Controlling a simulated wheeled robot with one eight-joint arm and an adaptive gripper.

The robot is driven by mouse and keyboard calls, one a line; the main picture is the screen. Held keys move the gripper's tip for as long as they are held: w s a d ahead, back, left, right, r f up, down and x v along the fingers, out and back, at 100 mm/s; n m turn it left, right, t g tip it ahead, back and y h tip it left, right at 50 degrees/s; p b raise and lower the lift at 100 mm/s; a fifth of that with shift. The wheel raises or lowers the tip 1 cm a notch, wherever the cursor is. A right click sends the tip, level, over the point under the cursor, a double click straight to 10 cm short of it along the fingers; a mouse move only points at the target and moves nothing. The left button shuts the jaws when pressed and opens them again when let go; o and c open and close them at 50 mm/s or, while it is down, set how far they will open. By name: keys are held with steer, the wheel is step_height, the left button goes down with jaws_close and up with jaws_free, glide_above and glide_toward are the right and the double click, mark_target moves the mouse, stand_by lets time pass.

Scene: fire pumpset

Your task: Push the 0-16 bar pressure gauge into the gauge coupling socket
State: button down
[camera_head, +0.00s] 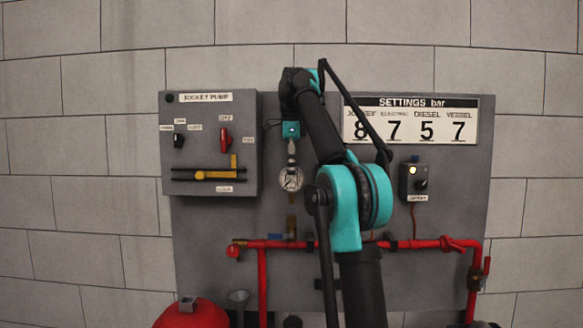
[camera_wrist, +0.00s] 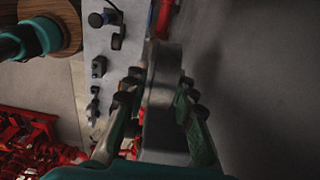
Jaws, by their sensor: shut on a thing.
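The pressure gauge (camera_head: 290,179) has a round white dial and hangs upright in front of the grey panel. My gripper (camera_head: 291,163) comes down on it from above and is shut on it. In the wrist view the gauge (camera_wrist: 162,95) appears edge-on as a grey body between the two fingers of my gripper (camera_wrist: 160,100). A brass vertical fitting (camera_head: 291,223), which looks like the gauge coupling socket, stands directly below the gauge on the red pipe line. I cannot tell whether the gauge's stem touches it or sits in it.
A blue valve handle (camera_head: 275,236) is beside the fitting. The red pipe (camera_head: 345,244) runs across below. The jockey pump box (camera_head: 210,145) is left, the settings sign (camera_head: 410,119) upper right, and a small switch box (camera_head: 414,183) right. A red vessel (camera_head: 190,314) stands below.

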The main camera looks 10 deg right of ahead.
mark_target(292, 191)
steer(key=shift+f, duration=3.2)
steer(key=c, duration=1.2)
jaws_free()
